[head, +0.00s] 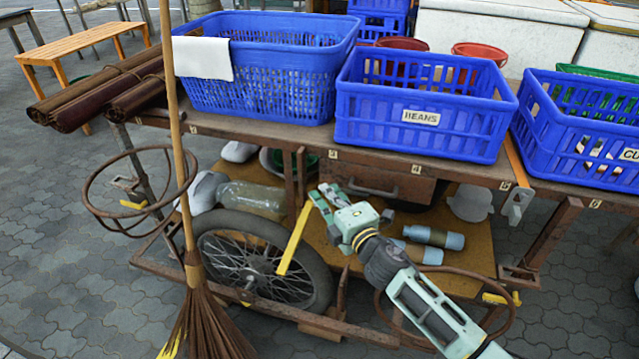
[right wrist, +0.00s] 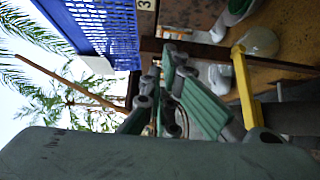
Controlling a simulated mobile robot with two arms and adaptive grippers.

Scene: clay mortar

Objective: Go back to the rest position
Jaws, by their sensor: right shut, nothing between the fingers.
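My right gripper (head: 322,198) is pale green with dark joints. It is in front of the wooden cart, below the tabletop and beside the drawer, on an arm that comes in from the lower right. Its fingers are shut with nothing between them. In the right wrist view its fingers (right wrist: 185,95) are close, beside the yellow bar (right wrist: 243,85). I cannot tell from these views whether it touches the cart. My left gripper is not in view.
Blue crates, one marked BEANS (head: 425,118), and a blue basket (head: 262,72) with a white cloth stand on the cart top. A yellow bar (head: 294,240) slants near the wheel (head: 262,262). Bottles (head: 433,237) lie on the lower shelf. A broom (head: 192,240) stands left.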

